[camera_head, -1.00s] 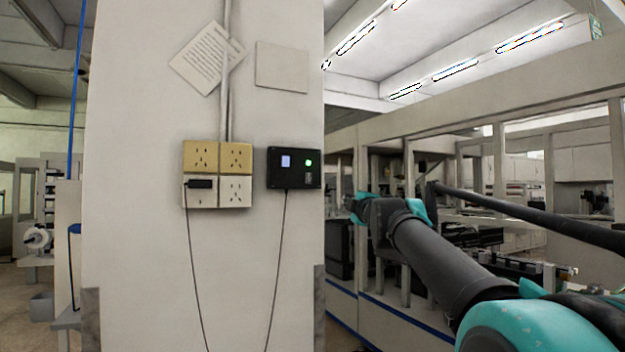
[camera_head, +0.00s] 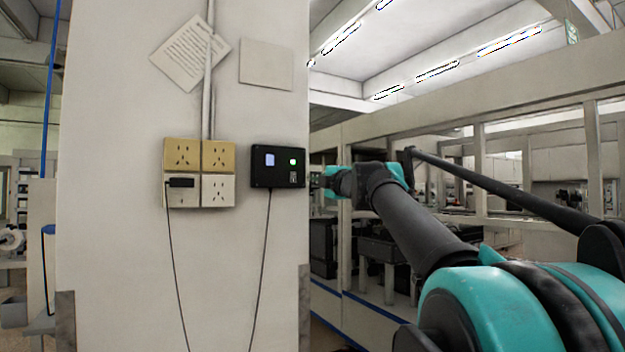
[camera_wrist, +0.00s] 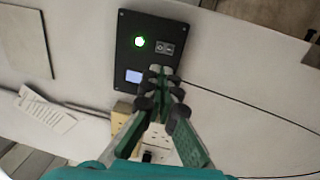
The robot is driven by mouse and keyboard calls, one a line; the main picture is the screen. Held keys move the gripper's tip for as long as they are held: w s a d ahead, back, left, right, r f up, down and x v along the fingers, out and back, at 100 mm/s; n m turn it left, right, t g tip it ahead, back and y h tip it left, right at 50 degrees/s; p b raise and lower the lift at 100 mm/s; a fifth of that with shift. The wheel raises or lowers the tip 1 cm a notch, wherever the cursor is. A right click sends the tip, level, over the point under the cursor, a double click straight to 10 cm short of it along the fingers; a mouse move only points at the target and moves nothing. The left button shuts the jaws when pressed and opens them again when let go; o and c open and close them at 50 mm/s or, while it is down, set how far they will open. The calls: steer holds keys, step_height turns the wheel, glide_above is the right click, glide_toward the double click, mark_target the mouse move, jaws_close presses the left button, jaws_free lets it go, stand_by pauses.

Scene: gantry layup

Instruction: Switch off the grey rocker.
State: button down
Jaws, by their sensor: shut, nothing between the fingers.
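A black control box (camera_head: 262,178) is fixed to the wall column, with a lit green lamp (camera_head: 293,162) and a pale blue-white screen (camera_head: 270,160). The small grey rocker (camera_head: 293,177) sits below the lamp. In the wrist view the box (camera_wrist: 120,62) is close, the green lamp (camera_wrist: 139,41) glows, and the grey rocker (camera_wrist: 165,48) shows two marked halves. My gripper (camera_wrist: 161,72) is shut and empty, its tips in front of the box and just below the rocker in that picture. I cannot tell whether they touch the box.
Beige sockets (camera_head: 182,154) and white sockets (camera_head: 218,190) are left of the box, with a black plug (camera_head: 181,183) in one. A cable (camera_head: 262,262) hangs from the box. A gantry frame (camera_head: 450,125) stands at the right.

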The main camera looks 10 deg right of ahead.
mark_target(293, 174)
steer(key=x, duration=1.1)
steer(key=shift+w, duration=0.1)
steer(key=shift+w+a+r, duration=0.1)
steer(key=shift+w+r, duration=0.1)
steer(key=shift+w, duration=0.1)
steer(key=shift+s, duration=0.1)
